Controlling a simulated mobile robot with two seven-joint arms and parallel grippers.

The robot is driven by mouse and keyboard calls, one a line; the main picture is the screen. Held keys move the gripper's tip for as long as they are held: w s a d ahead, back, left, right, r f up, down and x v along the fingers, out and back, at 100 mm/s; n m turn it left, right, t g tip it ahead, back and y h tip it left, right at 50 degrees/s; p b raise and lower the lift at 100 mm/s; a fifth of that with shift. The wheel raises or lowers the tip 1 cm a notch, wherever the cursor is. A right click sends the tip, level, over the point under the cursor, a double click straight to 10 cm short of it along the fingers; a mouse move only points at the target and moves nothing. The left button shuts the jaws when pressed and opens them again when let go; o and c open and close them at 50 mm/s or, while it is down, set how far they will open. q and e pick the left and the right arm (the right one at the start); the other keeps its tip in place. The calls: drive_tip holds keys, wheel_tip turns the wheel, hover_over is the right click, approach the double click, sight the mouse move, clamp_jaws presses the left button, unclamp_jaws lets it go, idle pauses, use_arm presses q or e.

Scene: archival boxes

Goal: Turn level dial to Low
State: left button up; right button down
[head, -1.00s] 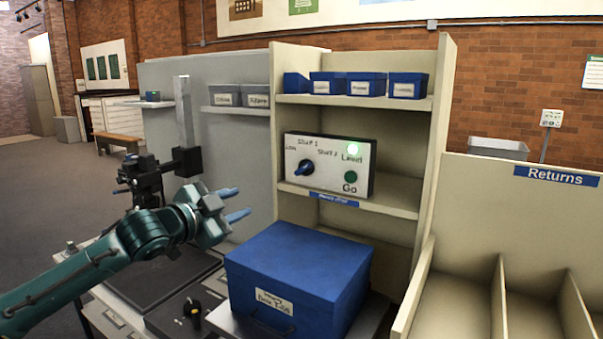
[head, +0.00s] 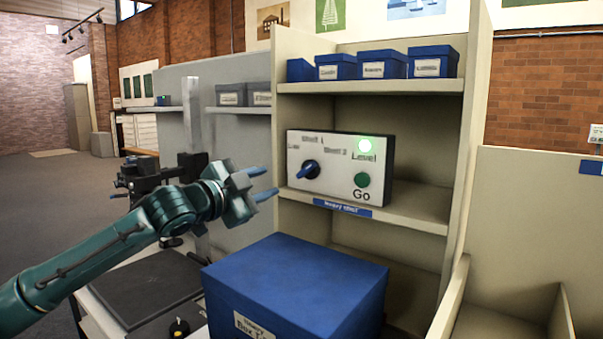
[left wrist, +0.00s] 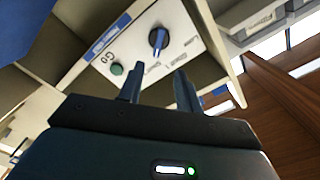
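The control panel (head: 335,195) is a white box with a dark side, standing on the middle shelf. Its level dial (head: 309,169) is a dark round knob with a blue grip, slanting to the lower left in the head view. "Low" is printed at the dial's upper left, shelf labels above and right. A lit green lamp (head: 364,146) is by "Level"; a green Go button (head: 362,180) is below. My left gripper (head: 263,183) is open and empty, left of the panel and apart from the dial. The left wrist view shows the dial (left wrist: 158,38) beyond both fingers (left wrist: 158,85).
A large blue box (head: 295,285) stands low in front of the shelf unit. Small blue boxes (head: 373,65) line the top shelf. The shelf's left upright and a grey partition (head: 235,135) are near my gripper. A returns rack (head: 530,210) is at right.

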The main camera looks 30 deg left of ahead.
sight(304, 171)
use_arm(q)
drive_tip(key=w+p, duration=0.1)
drive_tip(key=w, duration=0.2)
drive_tip(key=w+p, duration=0.1)
drive_tip(key=w, duration=0.3)
drive_tip(key=w+d+p, duration=0.1)
drive_tip(key=w+p, duration=0.1)
drive_tip(key=w, duration=0.2)
drive_tip(key=shift+d+r, duration=0.1)
drive_tip(key=shift+w, duration=0.6)
drive_tip(key=shift+c, duration=0.2)
clamp_jaws()
